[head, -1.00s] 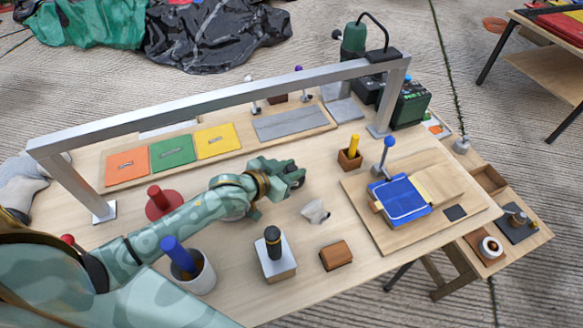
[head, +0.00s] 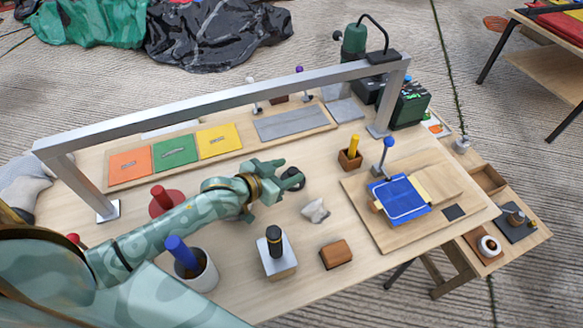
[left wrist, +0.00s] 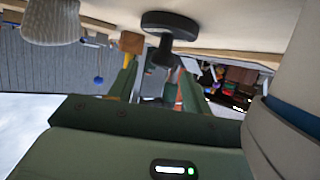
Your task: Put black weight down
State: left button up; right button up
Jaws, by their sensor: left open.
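The black weight (head: 293,179) stands on the wooden table, just off the tips of my left gripper (head: 274,174) in the head view. In the left wrist view, which is upside down, the weight (left wrist: 170,24) shows its round base against the tabletop and its narrow stem pointing away from it. My left gripper (left wrist: 157,75) is open there, with its two green fingers on either side of the stem's end. The fingers partly hide the weight in the head view. My right gripper is not in view.
A grey stone-like piece (head: 315,210), a black-handled block (head: 276,254) and a brown block (head: 336,254) stand nearby. A metal frame (head: 220,97) spans the table behind. A wooden board with a blue item (head: 402,198) lies to the right. Bare tabletop lies around the weight.

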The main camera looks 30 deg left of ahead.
pick_arm(q)
jog(key=p+v, duration=0.1)
jog(key=v, duration=0.4)
jog(key=shift+r, duration=0.1)
jog(key=shift+c, duration=0.3)
dwell(0.9)
